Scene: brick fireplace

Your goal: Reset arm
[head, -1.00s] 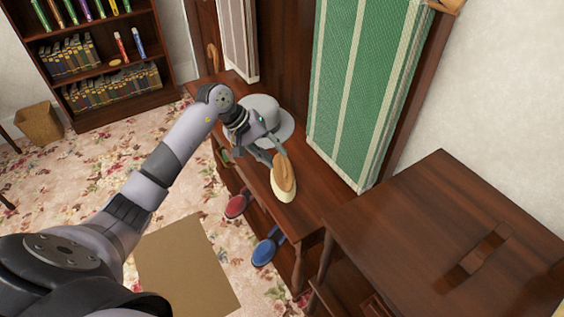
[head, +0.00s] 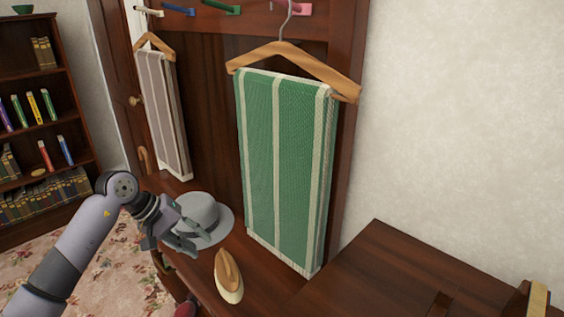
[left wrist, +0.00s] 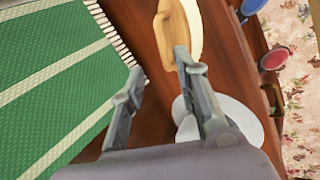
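My left gripper (head: 190,241) is open and empty above the dark wood bench, beside the grey hat. In the left wrist view its two fingers (left wrist: 157,72) stand apart with nothing held between them. A wooden brush with a cream edge (head: 229,278) lies on the bench just right of the gripper. The brush also shows beyond the fingers in the left wrist view (left wrist: 191,32). The grey hat (head: 205,211) sits behind the gripper, which partly hides its brim. My right gripper is not in view.
A green striped cloth (head: 280,170) and a beige striped cloth (head: 163,100) hang on wooden hangers over the bench (head: 262,262). A dark wooden table (head: 410,270) stands at the lower right. A bookshelf (head: 45,120) stands at the left, with open flowered floor before it.

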